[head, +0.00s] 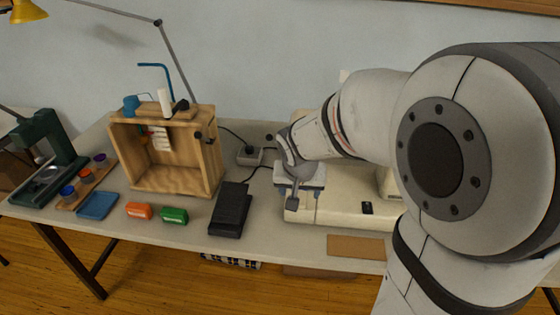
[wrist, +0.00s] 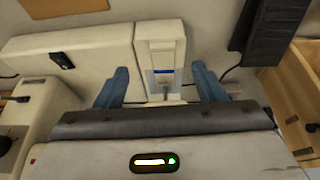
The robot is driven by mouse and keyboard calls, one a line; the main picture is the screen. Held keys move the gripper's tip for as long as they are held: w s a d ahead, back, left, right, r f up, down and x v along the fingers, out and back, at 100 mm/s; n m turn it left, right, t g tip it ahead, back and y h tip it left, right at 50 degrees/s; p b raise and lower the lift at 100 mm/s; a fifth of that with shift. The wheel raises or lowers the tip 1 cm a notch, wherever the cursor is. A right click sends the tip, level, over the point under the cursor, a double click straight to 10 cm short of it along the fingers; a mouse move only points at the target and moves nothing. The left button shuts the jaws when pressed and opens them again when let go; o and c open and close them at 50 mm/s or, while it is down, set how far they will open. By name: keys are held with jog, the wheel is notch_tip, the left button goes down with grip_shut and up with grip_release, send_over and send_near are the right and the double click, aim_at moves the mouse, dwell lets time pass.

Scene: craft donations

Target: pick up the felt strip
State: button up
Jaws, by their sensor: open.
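I cannot tell for certain which thing is the felt strip. A flat brown rectangular piece (head: 356,246) lies at the table's front edge; part of it also shows at the top of the wrist view (wrist: 60,7). A thin blue band (wrist: 165,71) shows on the pale part of the sewing machine between my fingers; it is too small to identify. My gripper (head: 301,192) is over the left end of the cream sewing machine (head: 335,210). In the wrist view my gripper (wrist: 160,88) has its blue fingers spread wide, one on each side of that pale part.
A black foot pedal (head: 231,210) lies left of the machine. Green (head: 174,215) and orange (head: 138,210) boxes, a blue tray-like piece (head: 97,205) and an open wooden box (head: 205,168) are further left. My arm hides the table's right side.

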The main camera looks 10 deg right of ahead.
aim_at(302, 193)
jog(key=x, duration=0.6)
jog(key=w+x, duration=0.1)
jog(key=x, duration=0.2)
jog(key=shift+r, duration=0.1)
jog(key=c, duration=1)
jog(key=shift+r, duration=0.1)
jog(key=shift+c, duration=0.2)
